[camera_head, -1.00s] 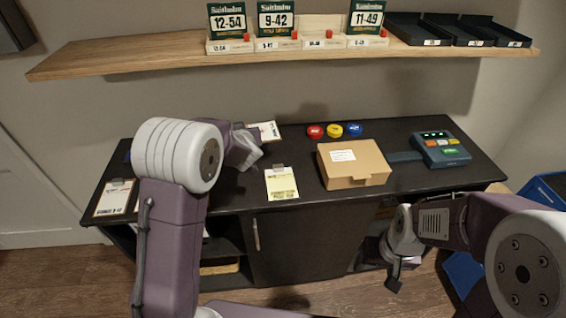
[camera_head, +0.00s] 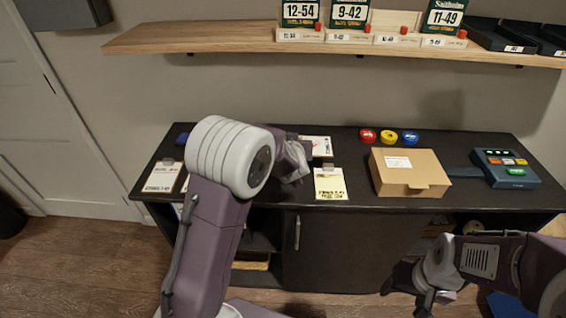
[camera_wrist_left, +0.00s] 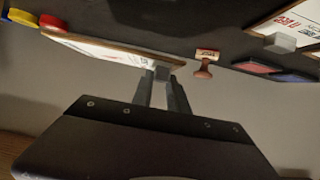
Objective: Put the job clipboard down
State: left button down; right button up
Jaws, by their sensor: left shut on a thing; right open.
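A clipboard with a white printed sheet (camera_head: 318,146) is at the back of the black workbench, partly hidden behind my left gripper (camera_head: 297,171). My left gripper is shut on it. In the left wrist view the held clipboard (camera_wrist_left: 105,48) shows nearly edge-on, with the fingertips (camera_wrist_left: 160,78) at its clip end. It is close to the bench top; I cannot tell whether it touches. My right gripper (camera_head: 428,300) is open and empty, low in front of the cabinet.
The black bench (camera_head: 255,206) also holds a yellow-sheeted clipboard (camera_head: 330,184), another clipboard (camera_head: 162,177), a cardboard box (camera_head: 410,176), red, yellow and blue round items (camera_head: 389,138) and a blue device (camera_head: 505,170). A stamp (camera_wrist_left: 205,65) shows in the wrist view. A wooden shelf (camera_head: 210,38) hangs above.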

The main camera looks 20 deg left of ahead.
pick_arm(q)
jog(key=a+f, duration=0.1)
jog(key=a, duration=0.1)
jog(key=a+f+b, duration=0.1)
jog(key=a, duration=0.1)
jog(key=s+a+f, duration=0.1)
jog(key=a+f, duration=0.1)
jog(key=shift+s+a+b, duration=0.1)
jog(key=shift+a+b, duration=0.1)
jog(key=shift+b, duration=0.15)
jog(key=shift+a+f, duration=0.1)
jog(key=shift+a, duration=0.15)
notch_tip(320, 180, down, 4)
jog(key=shift+s+f+b, duration=0.1)
jog(key=shift+b, duration=0.45)
pick_arm(e)
notch_tip(320, 180, down, 4)
jog(key=shift+a+r, duration=0.1)
pick_arm(q)
jog(key=c, duration=1.3)
grip_release()
pick_arm(e)
jog(key=shift+f, duration=0.2)
